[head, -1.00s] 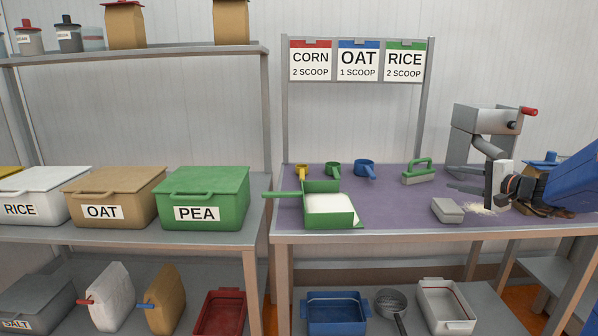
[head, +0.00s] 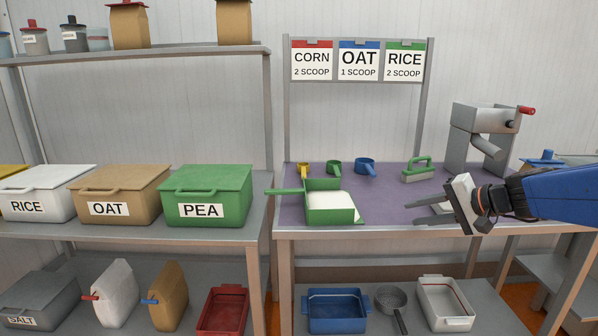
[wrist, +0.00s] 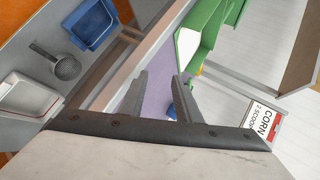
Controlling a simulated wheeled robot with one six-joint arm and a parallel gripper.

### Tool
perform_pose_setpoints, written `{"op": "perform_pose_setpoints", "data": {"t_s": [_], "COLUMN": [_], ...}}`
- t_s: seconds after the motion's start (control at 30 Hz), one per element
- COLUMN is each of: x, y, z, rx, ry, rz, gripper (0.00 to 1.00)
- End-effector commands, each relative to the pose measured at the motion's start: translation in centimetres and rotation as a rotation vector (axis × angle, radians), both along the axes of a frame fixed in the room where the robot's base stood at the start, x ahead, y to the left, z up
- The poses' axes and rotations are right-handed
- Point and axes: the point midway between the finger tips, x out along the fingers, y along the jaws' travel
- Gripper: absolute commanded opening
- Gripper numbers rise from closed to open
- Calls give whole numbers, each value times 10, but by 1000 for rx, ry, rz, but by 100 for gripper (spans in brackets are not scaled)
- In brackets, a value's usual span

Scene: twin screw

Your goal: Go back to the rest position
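My gripper (head: 418,211) is held in the air over the right front part of the worktable, with its fingers pointing left. Its two fingers are apart with nothing between them, as the wrist view (wrist: 162,88) also shows. My blue arm reaches in from the right edge. The gripper is to the right of the green scoop pan (head: 331,206), apart from it. The small grey block and the pale spilled grain are now hidden behind the gripper and arm.
A grey mill (head: 478,135) with a red handle stands behind my arm. A green-handled brush (head: 418,171) and small scoops, including a blue one (head: 365,166), lie along the back of the purple mat (head: 385,190). Lidded bins, including green PEA (head: 206,196), stand left.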

Motion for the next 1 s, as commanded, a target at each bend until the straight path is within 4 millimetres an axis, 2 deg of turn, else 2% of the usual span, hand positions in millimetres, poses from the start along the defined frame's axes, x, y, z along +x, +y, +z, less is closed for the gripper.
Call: {"op": "perform_pose_setpoints", "data": {"t_s": [0.03, 0.1, 0.2, 0.3, 0.43, 0.6, 0.8, 1.0], "x": [-20, -49, -88, -127, -175, -229, -269, -283], "y": [17, 35, 53, 63, 66, 55, 33, 20], "z": [-6, -18, -35, -52, -73, -98, -116, -122], "rx": [-49, -124, -234, -348, -502, -712, -914, -1004], "ry": [17, 49, 88, 120, 149, 165, 160, 153], "rz": [44, 98, 169, 233, 305, 377, 425, 438], "gripper": [30, 30, 30, 30, 30, 30, 30, 30]}}
